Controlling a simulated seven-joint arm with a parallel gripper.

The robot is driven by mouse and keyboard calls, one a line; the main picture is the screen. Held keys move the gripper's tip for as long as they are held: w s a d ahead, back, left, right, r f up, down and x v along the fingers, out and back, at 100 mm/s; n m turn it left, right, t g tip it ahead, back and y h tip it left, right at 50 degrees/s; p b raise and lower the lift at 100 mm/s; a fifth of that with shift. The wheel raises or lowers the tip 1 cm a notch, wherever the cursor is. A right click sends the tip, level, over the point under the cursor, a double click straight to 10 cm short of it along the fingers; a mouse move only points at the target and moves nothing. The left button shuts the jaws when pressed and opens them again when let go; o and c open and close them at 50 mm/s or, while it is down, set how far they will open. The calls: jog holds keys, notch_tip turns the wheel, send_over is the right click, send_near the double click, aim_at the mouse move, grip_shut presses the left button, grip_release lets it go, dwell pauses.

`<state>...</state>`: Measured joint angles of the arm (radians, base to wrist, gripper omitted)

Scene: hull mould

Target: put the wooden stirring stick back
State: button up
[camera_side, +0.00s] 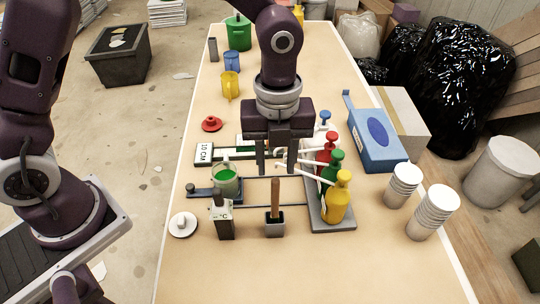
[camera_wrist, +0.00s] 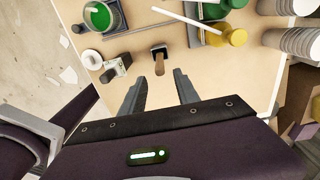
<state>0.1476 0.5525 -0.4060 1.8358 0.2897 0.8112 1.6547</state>
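The brown wooden stick (camera_side: 275,197) stands upright in a small dark grey holder (camera_side: 275,229) near the front middle of the table. The wrist view shows the stick (camera_wrist: 159,65) almost end-on, ahead of my fingers, with part of the holder (camera_wrist: 158,47) around its base. My gripper (camera_side: 277,168) is open and points down above and behind the stick in the side view, apart from it. A cup of green liquid (camera_side: 226,183) stands to the left of the stick.
Pump bottles, including a yellow one (camera_side: 338,203), stand close on the right; their white spouts reach toward my gripper. A grey °C box (camera_side: 225,221) stands left of the holder. Stacked white cups (camera_side: 433,213) and a blue box (camera_side: 376,142) are farther right. The front table edge is clear.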

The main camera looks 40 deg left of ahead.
jog(key=s+a+r+n+t, duration=0.3)
jog(key=s+a+r+n, duration=0.3)
jog(key=a+r+n, duration=0.45)
jog(key=s+a+r+n+t, duration=0.1)
jog(key=s+a+r+n, duration=0.1)
jog(key=s+n, duration=0.3)
jog(key=s+a+r+n+t, duration=0.1)
jog(key=s+a+r+n, duration=0.1)
jog(key=s+n, duration=0.4)
jog(key=n, duration=0.5)
jog(key=shift+a+r+t, duration=0.2)
jog(key=shift+r+t, duration=0.1)
jog(key=shift+s+n, duration=0.1)
jog(key=shift+n, duration=0.15)
